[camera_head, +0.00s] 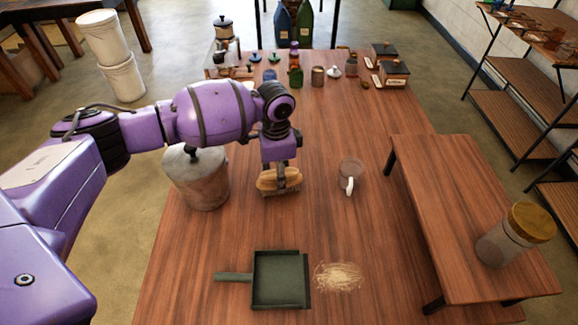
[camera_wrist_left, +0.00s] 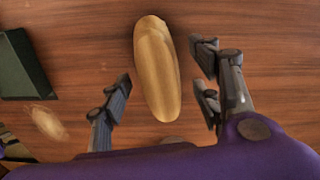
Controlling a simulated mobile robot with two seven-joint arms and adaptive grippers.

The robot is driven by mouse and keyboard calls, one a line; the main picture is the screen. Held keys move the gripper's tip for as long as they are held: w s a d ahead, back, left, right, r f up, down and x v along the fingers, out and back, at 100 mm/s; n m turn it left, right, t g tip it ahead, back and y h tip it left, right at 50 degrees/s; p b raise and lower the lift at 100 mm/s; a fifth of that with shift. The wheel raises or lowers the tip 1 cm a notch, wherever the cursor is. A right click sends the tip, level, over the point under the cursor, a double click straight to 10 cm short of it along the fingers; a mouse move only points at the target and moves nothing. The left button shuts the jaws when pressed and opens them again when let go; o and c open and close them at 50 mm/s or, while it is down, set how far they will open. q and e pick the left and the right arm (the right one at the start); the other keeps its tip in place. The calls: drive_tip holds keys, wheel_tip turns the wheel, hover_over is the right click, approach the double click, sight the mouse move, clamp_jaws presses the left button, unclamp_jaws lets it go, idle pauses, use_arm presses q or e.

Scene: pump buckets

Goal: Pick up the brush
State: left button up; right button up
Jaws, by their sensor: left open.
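The brush (camera_head: 268,186) has a tan wooden oval back and lies on the wooden table (camera_head: 300,232), with its bristles underneath. In the left wrist view the brush (camera_wrist_left: 157,70) lies between the spread fingers and stretches beyond the fingertips. My left gripper (camera_head: 279,186) points down over the brush from above; in the wrist view its fingers (camera_wrist_left: 162,85) are open on either side of it. A gap shows on each side, so the fingers do not look closed on it. My right gripper is in neither view.
A dark green dustpan (camera_head: 278,278) and a pile of crumbs (camera_head: 338,276) are in front. A metal canister (camera_head: 198,180) stands left of the brush, a mug (camera_head: 350,175) right. A raised shelf (camera_head: 455,225) with a lidded jar (camera_head: 505,240) is at right. Jars and bottles crowd the far end.

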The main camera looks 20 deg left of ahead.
use_arm(q)
drive_tip(key=shift+f, duration=0.45)
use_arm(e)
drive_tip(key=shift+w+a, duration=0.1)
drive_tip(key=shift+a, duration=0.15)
use_arm(q)
drive_tip(key=shift+c, duration=0.4)
drive_tip(key=c, duration=1.2)
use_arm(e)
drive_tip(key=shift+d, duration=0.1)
